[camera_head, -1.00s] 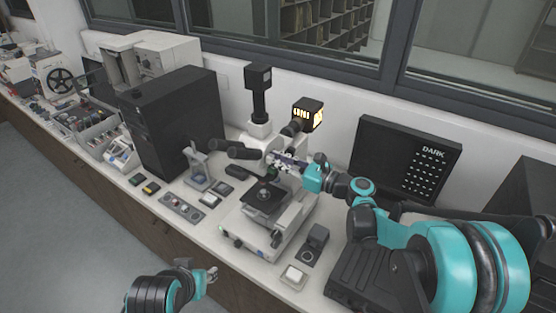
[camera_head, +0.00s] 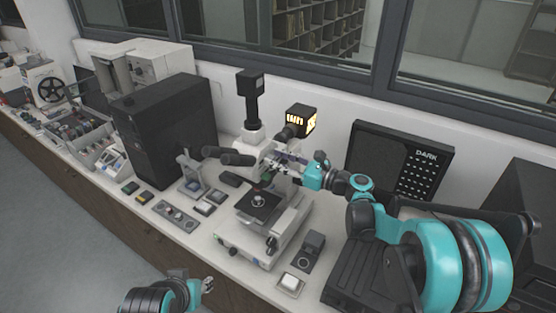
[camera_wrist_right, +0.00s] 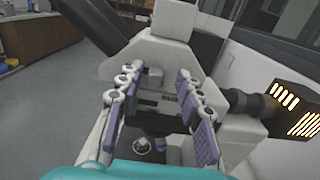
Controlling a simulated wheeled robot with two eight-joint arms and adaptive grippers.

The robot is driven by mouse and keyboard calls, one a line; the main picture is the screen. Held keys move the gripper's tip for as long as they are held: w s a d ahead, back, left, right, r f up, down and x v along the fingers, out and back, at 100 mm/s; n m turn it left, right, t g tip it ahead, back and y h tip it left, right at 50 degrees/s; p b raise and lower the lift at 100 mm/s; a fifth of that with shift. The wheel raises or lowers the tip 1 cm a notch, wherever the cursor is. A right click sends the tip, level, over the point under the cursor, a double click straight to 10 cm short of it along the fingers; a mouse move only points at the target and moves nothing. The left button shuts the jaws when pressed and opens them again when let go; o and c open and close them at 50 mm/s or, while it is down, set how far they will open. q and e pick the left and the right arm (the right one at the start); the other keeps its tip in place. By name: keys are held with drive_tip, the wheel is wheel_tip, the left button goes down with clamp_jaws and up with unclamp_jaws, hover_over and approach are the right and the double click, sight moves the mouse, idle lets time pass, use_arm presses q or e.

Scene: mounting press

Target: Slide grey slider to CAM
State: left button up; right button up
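The white microscope (camera_head: 285,232) stands on the bench, with a dark stage and a camera column on top. In the right wrist view, a small grey block that looks like the slider (camera_wrist_right: 155,75) sits on the microscope head above a dark slot plate. No CAM lettering is readable. My right gripper (camera_head: 283,163) is at the microscope head. In the right wrist view its purple-padded fingers (camera_wrist_right: 159,84) are spread, one each side of the grey block, with visible gaps. My left gripper (camera_head: 208,284) is low at the front, away from the microscope; its finger opening is too small to judge.
A monitor reading DARK (camera_head: 400,160) stands behind my right arm. A lamp housing (camera_head: 301,120) glows beside the microscope head. A black cabinet (camera_head: 170,130) stands to the left. Small control boxes (camera_head: 175,216) and a white-topped switch (camera_head: 290,283) lie on the bench.

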drive_tip(key=v, duration=1.2)
drive_tip(key=s+a+f+n+g+h+b, duration=0.35)
drive_tip(key=s+f+n+h+b, duration=0.3)
drive_tip(key=s+f+n, duration=0.5)
drive_tip(key=s+d+f+n+h+b, duration=0.5)
drive_tip(key=s+d+f+n+h, duration=0.3)
drive_tip(key=s+f+n, duration=0.3)
drive_tip(key=shift+s+d+f+n+t, duration=0.2)
drive_tip(key=shift+s+n+t, duration=0.15)
drive_tip(key=shift+s+n, duration=0.8)
